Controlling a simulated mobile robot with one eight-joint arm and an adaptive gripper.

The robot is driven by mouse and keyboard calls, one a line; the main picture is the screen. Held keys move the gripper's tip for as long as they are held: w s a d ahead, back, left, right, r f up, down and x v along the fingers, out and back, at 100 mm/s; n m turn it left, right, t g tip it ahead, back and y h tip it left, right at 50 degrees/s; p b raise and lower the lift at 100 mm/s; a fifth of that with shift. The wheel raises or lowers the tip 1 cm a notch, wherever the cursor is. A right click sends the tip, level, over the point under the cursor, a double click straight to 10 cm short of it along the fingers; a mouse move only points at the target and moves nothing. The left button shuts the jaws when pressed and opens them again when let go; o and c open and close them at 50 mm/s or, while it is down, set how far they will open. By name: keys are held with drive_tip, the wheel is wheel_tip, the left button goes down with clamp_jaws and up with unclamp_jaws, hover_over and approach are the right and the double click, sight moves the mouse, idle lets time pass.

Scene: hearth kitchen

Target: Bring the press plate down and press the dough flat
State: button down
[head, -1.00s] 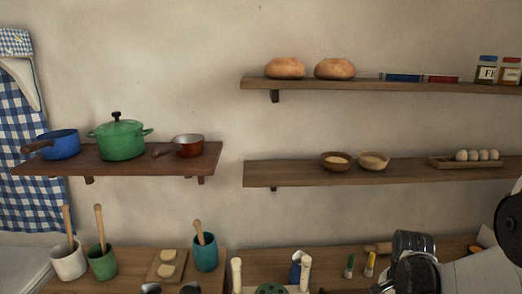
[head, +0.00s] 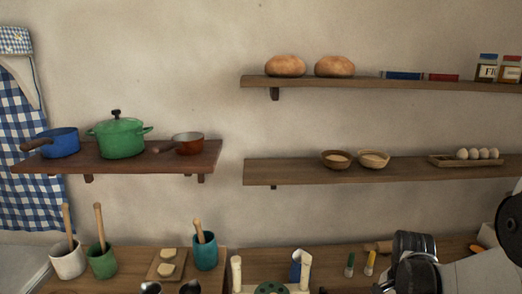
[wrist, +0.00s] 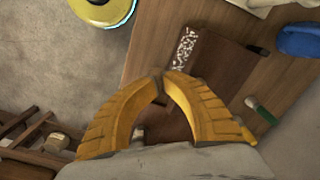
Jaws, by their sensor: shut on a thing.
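The press shows at the bottom edge of the head view as two pale upright posts (head: 236,272) with a dark green round piece (head: 270,288) between them. I take this round piece for the press plate; its lower part is cut off by the frame. I cannot make out any dough. My gripper (wrist: 160,74) shows in the wrist view, its yellow fingers arched together with their tips almost meeting. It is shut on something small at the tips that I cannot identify. The gripper's fingers do not show in the head view.
In the wrist view a brown board (wrist: 222,66) with a speckled strip lies on the wooden worktop, near a green-handled tool (wrist: 260,110) and a blue item (wrist: 298,39). In the head view a teal pot (head: 205,253) stands left of the press; shelves hang above.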

drive_tip(key=shift+f+b, duration=0.6)
drive_tip(key=shift+f, duration=0.1)
drive_tip(key=shift+s+f+b, duration=0.55)
drive_tip(key=shift+s, duration=0.2)
idle(0.8)
wheel_tip(320, 180, down, 6)
drive_tip(key=s+b, duration=0.2)
drive_tip(key=b, duration=0.4)
idle(4.9)
